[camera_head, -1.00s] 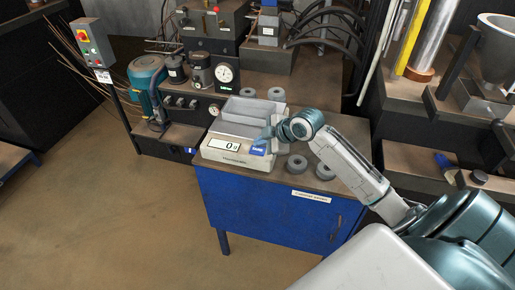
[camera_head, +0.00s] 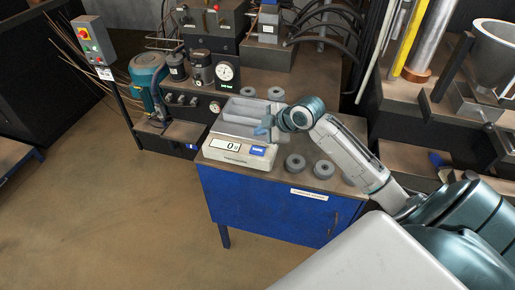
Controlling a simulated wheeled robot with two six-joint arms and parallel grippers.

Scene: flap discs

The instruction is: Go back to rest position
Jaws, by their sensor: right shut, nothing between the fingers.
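My right gripper (camera_head: 264,127) is small in the picture and shut, with nothing between its fingers. It hangs over the right side of the grey divided tray (camera_head: 232,127) on the white scale (camera_head: 222,155). The scale's display reads 0, and its blue button (camera_head: 258,151) is in plain view. Two grey flap discs lie on the cabinet top right of the scale, one nearer (camera_head: 295,163) and one farther right (camera_head: 324,169). Two more discs lie behind the tray, at left (camera_head: 248,92) and right (camera_head: 276,94). My left gripper is out of the picture.
The scale stands on a blue cabinet (camera_head: 265,210). Gauges and a teal motor (camera_head: 148,80) are at the back left. A grey control box (camera_head: 93,40) stands on a post. A metal hopper (camera_head: 495,50) is at the right. The floor in front is clear.

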